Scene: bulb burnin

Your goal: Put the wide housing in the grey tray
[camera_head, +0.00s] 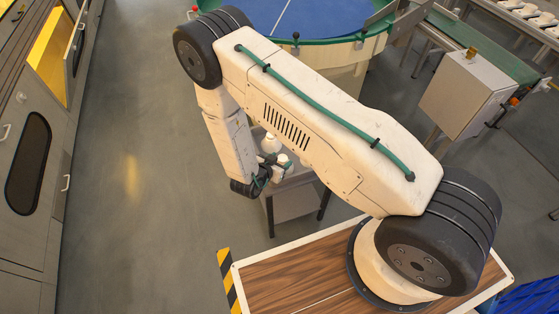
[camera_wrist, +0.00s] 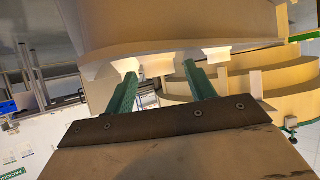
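My gripper (camera_wrist: 170,68) shows in the wrist view with its two green fingers apart and pale blocks at their tips. A small pale piece lies between the tips, and I cannot tell what it belongs to. Background shows lower down between the fingers. In the head view my gripper (camera_head: 275,172) is low beside a small grey stand, close to white rounded parts. One white part (camera_head: 270,143) stands on the stand, and a smaller white part (camera_head: 283,159) is right by the fingers. I cannot tell which is the wide housing. I cannot make out the grey tray for certain.
The small grey stand (camera_head: 296,205) is partly hidden by my arm. A round cream table (camera_head: 345,83) with a green rim and blue top stands behind it. A grey box (camera_head: 465,92) and conveyor are at the right, machine cabinets (camera_head: 30,150) at the left. Floor between is clear.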

